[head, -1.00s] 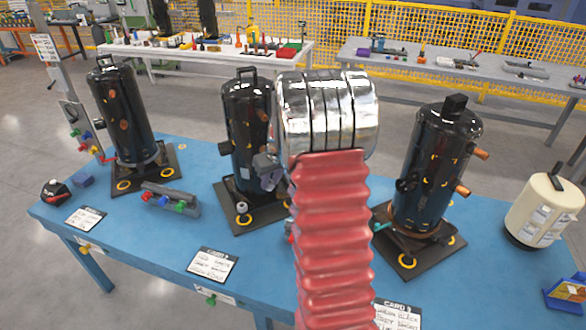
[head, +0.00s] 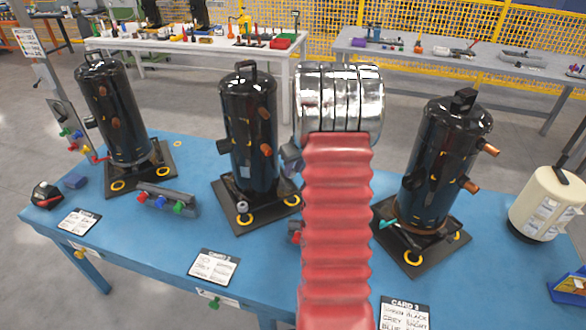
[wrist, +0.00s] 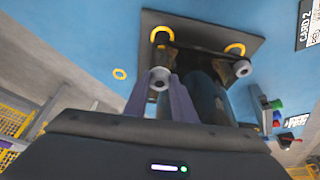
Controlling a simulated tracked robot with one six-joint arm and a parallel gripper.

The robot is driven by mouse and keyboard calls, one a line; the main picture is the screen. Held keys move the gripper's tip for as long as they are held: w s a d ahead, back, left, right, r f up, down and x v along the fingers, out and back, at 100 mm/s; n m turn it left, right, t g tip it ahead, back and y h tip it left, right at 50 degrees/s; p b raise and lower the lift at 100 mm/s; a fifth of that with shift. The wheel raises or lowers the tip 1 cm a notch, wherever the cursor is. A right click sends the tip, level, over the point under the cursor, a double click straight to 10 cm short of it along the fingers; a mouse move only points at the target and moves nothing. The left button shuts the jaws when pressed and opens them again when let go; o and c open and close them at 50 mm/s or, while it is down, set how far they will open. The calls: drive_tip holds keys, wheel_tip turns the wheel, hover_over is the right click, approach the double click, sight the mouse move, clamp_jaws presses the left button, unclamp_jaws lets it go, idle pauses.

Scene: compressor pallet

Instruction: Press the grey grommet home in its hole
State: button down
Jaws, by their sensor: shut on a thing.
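In the wrist view my gripper (wrist: 159,88) is shut on a grey grommet (wrist: 160,77), held between its two purple-grey fingertips. Beyond it is the black base plate (wrist: 195,22) of the middle compressor, with a yellow ring (wrist: 235,48) near each visible corner. The held grommet overlaps the plate's edge in this view; I cannot tell whether it touches. A second pale grey grommet (wrist: 242,69) is by the other ring. In the head view one pale grommet (head: 242,207) shows at the plate's front left. My arm hides most of the gripper there.
The black middle compressor (head: 248,130) stands upright close to my arm. Other black compressors stand left (head: 112,115) and right (head: 443,165). A grey holder with coloured plugs (head: 168,200) and Card 2 (head: 214,266) lie on the blue table (head: 150,245). A cream tank (head: 550,200) is far right.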

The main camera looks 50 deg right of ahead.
drive_tip(key=shift+s+d, duration=0.15)
drive_tip(key=shift+f, duration=2.85)
drive_tip(key=shift+f, duration=1.2)
idle(0.4)
drive_tip(key=c, duration=1.4)
unclamp_jaws()
drive_tip(key=shift+r, duration=0.1)
